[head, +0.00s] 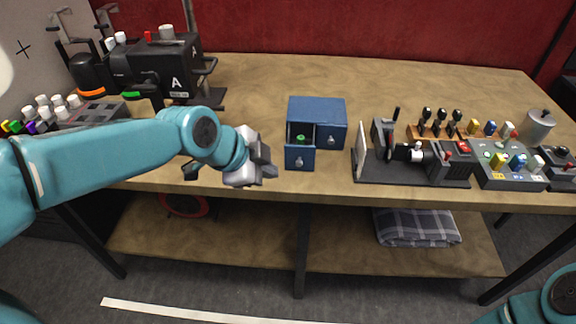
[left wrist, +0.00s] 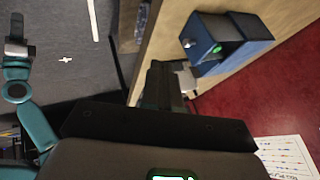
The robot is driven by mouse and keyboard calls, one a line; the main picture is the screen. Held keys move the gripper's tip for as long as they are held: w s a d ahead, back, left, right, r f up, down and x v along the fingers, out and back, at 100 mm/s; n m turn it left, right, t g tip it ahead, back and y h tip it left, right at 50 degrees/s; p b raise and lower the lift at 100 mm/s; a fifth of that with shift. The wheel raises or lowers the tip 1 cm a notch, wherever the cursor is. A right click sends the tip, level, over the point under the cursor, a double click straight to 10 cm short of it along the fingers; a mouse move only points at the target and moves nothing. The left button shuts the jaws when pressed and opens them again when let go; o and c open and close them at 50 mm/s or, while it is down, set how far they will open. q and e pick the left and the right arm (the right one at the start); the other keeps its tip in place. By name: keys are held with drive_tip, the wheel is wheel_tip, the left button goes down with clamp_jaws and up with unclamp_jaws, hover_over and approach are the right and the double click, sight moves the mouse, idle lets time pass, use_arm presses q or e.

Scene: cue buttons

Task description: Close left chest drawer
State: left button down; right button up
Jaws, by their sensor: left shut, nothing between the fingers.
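A small blue chest (head: 333,105) stands near the table's front edge. Its left drawer (head: 300,160) is pulled out and has a round knob on its front; a green thing (head: 300,138) lies inside. The right drawer (head: 332,136) looks shut. In the left wrist view the chest (left wrist: 248,28) shows with the open drawer (left wrist: 203,45). My left gripper (head: 272,170) is shut and empty, to the left of the open drawer, apart from it. A teal limb of mine with a dark end (left wrist: 15,45) may be my right gripper; its jaws are unclear.
A black machine (head: 155,70) stands at the back left. Right of the chest is a dark device with a pale upright plate (head: 360,152), then several levers and button boxes (head: 510,165). The table (head: 260,85) behind the chest is clear. A folded plaid cloth (head: 415,227) lies on the lower shelf.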

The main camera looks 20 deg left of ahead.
sight(301, 146)
use_arm(q)
drive_tip(key=x, duration=0.3)
drive_tip(key=w+p+x, duration=0.1)
drive_tip(key=x, duration=0.3)
drive_tip(key=w+r+x, duration=0.1)
drive_tip(key=x, duration=0.3)
drive_tip(key=shift+a+r, duration=0.1)
drive_tip(key=shift+a, duration=0.3)
drive_tip(key=shift+w+a+p, duration=0.15)
drive_tip(key=shift+w+p, duration=0.2)
drive_tip(key=shift+w, duration=0.3)
